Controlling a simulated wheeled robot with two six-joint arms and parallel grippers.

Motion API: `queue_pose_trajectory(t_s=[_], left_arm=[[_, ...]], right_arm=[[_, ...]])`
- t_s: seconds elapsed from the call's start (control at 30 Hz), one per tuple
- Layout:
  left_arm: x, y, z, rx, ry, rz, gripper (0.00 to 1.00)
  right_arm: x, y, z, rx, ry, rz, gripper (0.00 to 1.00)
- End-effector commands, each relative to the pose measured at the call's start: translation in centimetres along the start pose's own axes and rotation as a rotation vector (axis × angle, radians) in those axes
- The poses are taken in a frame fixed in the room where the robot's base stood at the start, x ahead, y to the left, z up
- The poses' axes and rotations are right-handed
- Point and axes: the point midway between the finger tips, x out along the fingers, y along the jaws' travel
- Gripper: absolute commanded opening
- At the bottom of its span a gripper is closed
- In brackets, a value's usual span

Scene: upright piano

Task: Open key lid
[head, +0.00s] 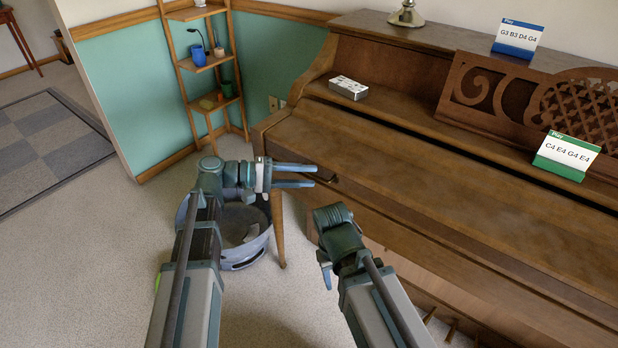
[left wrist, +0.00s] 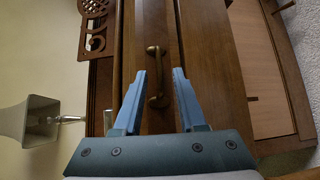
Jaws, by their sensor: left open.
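The piano's wooden key lid (head: 430,165) is closed and slopes along the front of the piano. A brass handle (left wrist: 153,75) is mounted on its front edge. My left gripper (head: 314,175) reaches in from the left at the lid's left front edge. In the left wrist view its two blue fingers (left wrist: 160,74) are open, one on each side of the handle, with gaps between. In the head view the fingertips hide most of the handle. My right arm is bent low before the piano, and its gripper (head: 326,272) is mostly hidden behind the wrist.
A white-topped box (head: 349,86) sits on the piano's left ledge. A green card (head: 566,156) leans at the carved music rack (head: 535,97). A blue card (head: 517,38) and lamp base (head: 406,15) stand on top.

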Motion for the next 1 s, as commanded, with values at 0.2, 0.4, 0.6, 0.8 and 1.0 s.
queue_pose_trajectory(t_s=[0.2,0.4,0.6,0.8,1.0], left_arm=[[1.25,-0.01,0.02,0.0,-0.001,0.0,0.4],[1.31,0.01,0.01,0.0,0.0,0.0,0.4],[1.3,0.0,0.0,0.0,0.0,0.0,0.19],[1.29,0.0,0.01,0.0,0.0,0.0,0.0],[1.28,-0.01,0.01,0.0,0.0,-0.001,0.0]], right_arm=[[0.19,-0.02,-0.01,0.0,0.0,0.0,0.5],[0.18,-0.02,-0.01,0.0,0.0,0.0,0.5],[0.18,-0.02,-0.01,0.0,0.0,0.0,0.5],[0.18,-0.02,-0.01,0.0,0.0,0.0,0.5],[0.18,-0.02,-0.01,0.0,0.0,0.0,0.5]])
